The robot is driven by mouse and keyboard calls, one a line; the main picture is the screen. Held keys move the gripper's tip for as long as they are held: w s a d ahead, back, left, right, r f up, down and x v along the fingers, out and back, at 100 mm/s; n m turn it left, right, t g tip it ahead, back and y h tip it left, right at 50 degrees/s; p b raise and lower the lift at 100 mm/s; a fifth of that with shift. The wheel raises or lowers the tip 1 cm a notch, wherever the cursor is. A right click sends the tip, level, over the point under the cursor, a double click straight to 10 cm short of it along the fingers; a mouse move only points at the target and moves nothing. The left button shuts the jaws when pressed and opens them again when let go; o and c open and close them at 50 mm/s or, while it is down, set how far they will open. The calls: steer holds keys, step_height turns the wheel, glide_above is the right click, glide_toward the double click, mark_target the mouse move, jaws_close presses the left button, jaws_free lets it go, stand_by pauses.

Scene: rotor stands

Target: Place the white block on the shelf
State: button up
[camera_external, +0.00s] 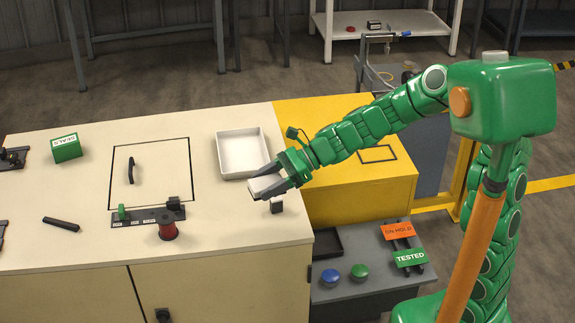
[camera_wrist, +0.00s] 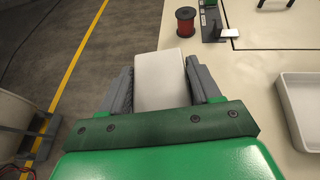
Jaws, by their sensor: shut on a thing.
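My gripper (camera_external: 268,184) is shut on the white block (camera_external: 262,183), near the bench's right edge. In the wrist view the white block (camera_wrist: 160,78) sits between the two grey fingers of my gripper (camera_wrist: 160,88), its far end sticking out past them. The block looks held above the bench, over its edge in the wrist view. A white shelf unit (camera_external: 415,23) stands at the back right, with a red item and a small dark box on its upper surface. Whether this is the task's shelf I cannot tell.
A white tray (camera_external: 231,137) lies just behind my gripper. A small dark-and-white piece (camera_external: 277,206) stands close below it. A red spool (camera_external: 168,226), a green box (camera_external: 66,149) and a black handle (camera_external: 131,170) are further left. A yellow surface (camera_external: 330,120) adjoins the bench.

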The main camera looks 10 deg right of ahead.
steer(key=w+d+r+m+t+h, duration=0.1)
steer(key=w+d+m+t, duration=0.3)
steer(key=w, duration=0.6)
steer(key=w+d+r+m+t+h, duration=0.1)
steer(key=w+d+r+m+t, duration=0.15)
steer(key=w+d, duration=0.6)
steer(key=w+d+r+m+t+h, duration=0.1)
steer(key=w+d+m+t, duration=0.3)
steer(key=w, duration=0.9)
steer(key=w+d+m+t+h, duration=0.3)
steer(key=w+d+m+h, duration=0.35)
steer(key=d, duration=0.85)
steer(key=w+d+m+t+h, duration=0.35)
steer(key=w+d, duration=0.55)
steer(key=d, duration=0.6)
step_height(320, 180, up, 8)
steer(key=s+a+n+g+y, duration=0.1)
steer(key=a+n, duration=0.1)
steer(key=shift+a+f+y, duration=0.2)
steer(key=shift+a+y, duration=0.15)
steer(key=shift+y, duration=0.05)
steer(key=shift+s+a+n, duration=0.15)
steer(key=shift+s+n, duration=0.05)
steer(key=shift+n, duration=0.05)
